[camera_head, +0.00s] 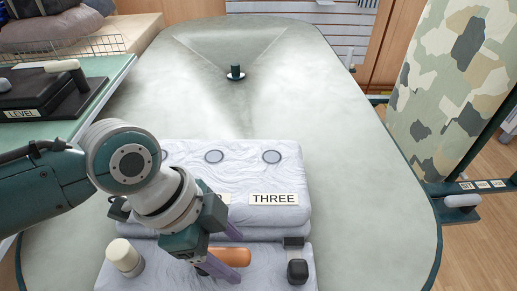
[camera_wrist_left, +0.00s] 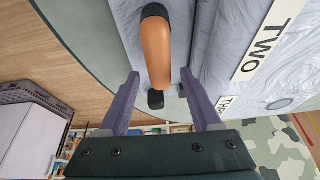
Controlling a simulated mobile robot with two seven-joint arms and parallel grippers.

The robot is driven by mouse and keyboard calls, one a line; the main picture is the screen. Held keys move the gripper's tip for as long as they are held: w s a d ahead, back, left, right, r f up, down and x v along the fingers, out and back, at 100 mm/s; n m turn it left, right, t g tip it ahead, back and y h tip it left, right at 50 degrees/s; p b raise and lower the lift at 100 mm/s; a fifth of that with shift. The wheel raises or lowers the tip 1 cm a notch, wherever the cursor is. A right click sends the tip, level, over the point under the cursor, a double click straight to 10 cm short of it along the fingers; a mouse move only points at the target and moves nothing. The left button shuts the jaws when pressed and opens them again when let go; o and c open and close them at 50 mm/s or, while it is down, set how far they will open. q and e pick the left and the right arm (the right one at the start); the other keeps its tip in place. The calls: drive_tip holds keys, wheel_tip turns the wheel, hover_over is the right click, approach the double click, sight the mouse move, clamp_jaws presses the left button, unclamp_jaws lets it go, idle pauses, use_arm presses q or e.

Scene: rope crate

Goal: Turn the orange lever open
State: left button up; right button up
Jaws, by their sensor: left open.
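The orange lever (camera_head: 236,255) lies across the front of the pale wavy-patterned block, partly hidden by my left gripper in the head view. In the left wrist view the orange lever (camera_wrist_left: 157,52) has a dark end at the top. My left gripper (camera_head: 236,259) is open. In the left wrist view its two purple fingers (camera_wrist_left: 159,74) stand one on each side of the lever's lower part, with gaps showing on both sides. I cannot tell how deep the lever sits between them. My right gripper is not in view.
A cream knob (camera_head: 124,255) and a black switch (camera_head: 297,270) flank the lever. Behind it is a raised step with round discs and a THREE label (camera_head: 274,199). The pale tabletop (camera_head: 370,180) is clear to the right.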

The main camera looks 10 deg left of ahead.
use_arm(q)
clamp_jaws()
idle(0.6)
idle(0.9)
